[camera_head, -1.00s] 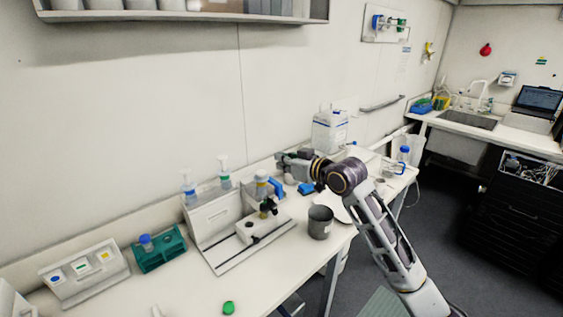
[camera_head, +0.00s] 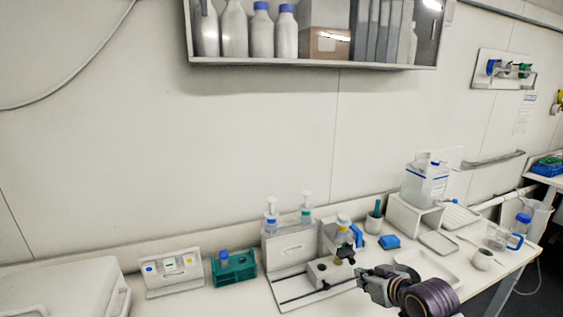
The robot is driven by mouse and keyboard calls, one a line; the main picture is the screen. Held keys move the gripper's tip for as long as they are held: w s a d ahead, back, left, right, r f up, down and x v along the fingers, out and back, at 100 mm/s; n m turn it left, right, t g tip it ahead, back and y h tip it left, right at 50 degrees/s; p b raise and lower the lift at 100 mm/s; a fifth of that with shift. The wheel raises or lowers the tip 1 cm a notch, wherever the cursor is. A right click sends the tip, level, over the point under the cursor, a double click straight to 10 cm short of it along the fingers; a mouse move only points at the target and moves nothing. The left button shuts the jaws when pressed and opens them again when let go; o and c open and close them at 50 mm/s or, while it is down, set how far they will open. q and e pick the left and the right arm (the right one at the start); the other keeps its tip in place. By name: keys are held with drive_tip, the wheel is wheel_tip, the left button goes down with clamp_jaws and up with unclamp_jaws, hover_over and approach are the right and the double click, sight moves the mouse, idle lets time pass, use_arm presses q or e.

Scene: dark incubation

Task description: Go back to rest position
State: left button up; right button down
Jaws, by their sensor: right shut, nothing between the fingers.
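My right gripper (camera_head: 372,287) shows at the lower middle of the head view. Its dark jaws point left, just right of the metal-railed stand on the bench, and its purple wrist joint shows behind it. It is shut, with nothing held between the fingers. The rest of my right arm runs out of the bottom of the view. My left gripper is not in view.
A white case (camera_head: 60,288) stands at lower left. A wall shelf (camera_head: 315,63) hangs above.

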drive_tip(key=s+f+m+g+h, duration=0.1)
drive_tip(key=s+f+g+h, duration=0.15)
drive_tip(key=s+f, duration=0.75)
drive_tip(key=s+f+g+h, duration=0.1)
drive_tip(key=s+f+g, duration=0.45)
drive_tip(key=s, duration=0.75)
wheel_tip(320, 180, down, 34)
drive_tip(key=s, duration=0.3)
drive_tip(key=s+d+f, duration=0.2)
drive_tip(key=s+f, duration=0.8)
drive_tip(key=s, duration=0.1)
drive_tip(key=s+d+f+g+b, duration=0.1)
drive_tip(key=s+f, duration=1)
drive_tip(key=shift+s+d, duration=0.15)
drive_tip(key=shift+d, duration=0.2)
